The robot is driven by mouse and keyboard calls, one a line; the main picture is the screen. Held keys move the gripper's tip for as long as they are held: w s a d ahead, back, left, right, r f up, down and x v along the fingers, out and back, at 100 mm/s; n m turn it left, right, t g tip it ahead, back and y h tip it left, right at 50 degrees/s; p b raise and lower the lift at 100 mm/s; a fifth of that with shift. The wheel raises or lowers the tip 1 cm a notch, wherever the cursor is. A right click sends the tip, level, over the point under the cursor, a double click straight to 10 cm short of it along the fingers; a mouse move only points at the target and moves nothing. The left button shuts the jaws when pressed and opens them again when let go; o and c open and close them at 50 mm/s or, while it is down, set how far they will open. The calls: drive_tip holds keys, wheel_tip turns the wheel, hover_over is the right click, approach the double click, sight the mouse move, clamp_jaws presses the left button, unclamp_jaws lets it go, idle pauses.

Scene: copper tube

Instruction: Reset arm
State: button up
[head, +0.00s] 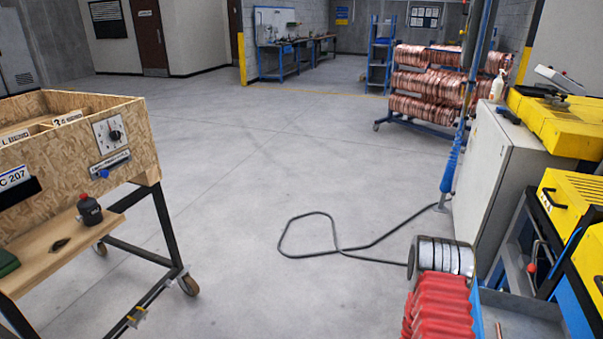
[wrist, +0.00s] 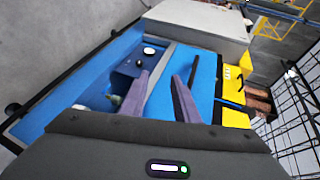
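My gripper (wrist: 161,80) shows in the wrist view, with its two purple-grey fingers apart. Nothing shows between the fingertips. Beyond and below the fingers is a blue machine surface (wrist: 88,75) with a dark blue box (wrist: 138,66) carrying a round white dial. I cannot tell how far the fingers are from that surface. My gripper and arm do not show clearly in the head view.
In the head view, a wooden cart (head: 75,150) stands left, and a grey cabinet (head: 495,170) and yellow machine (head: 570,210) stand right. Copper coils (head: 425,82) hang on a rack behind. A black cable (head: 325,250) loops across otherwise open floor. A red ribbed object (head: 440,305) is at front right.

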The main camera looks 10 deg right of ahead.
drive_tip(key=s+a+f+n+g+y, duration=0.35)
drive_tip(key=a+f+n+y, duration=0.2)
drive_tip(key=f, duration=0.35)
drive_tip(key=w+a+r+n+g+y, duration=0.1)
drive_tip(key=a+r+n+g+y, duration=0.1)
drive_tip(key=a+n, duration=0.25)
drive_tip(key=a+r+n+g+y, duration=0.2)
drive_tip(key=a+r+n+y, duration=0.2)
drive_tip(key=a+r+n, duration=0.7)
drive_tip(key=s+a+r+n+t, duration=0.1)
drive_tip(key=s+a+r+n, duration=0.1)
drive_tip(key=r, duration=1)
drive_tip(key=s+a+r+n+t, duration=0.1)
drive_tip(key=s+a+r+n, duration=0.1)
drive_tip(key=r, duration=1)
drive_tip(key=s+a+r+n+t, duration=0.2)
drive_tip(key=s+a+r, duration=0.1)
drive_tip(key=r, duration=0.9)
drive_tip(key=shift+s+r, duration=0.35)
drive_tip(key=shift+s, duration=0.15)
drive_tip(key=shift+a, duration=0.1)
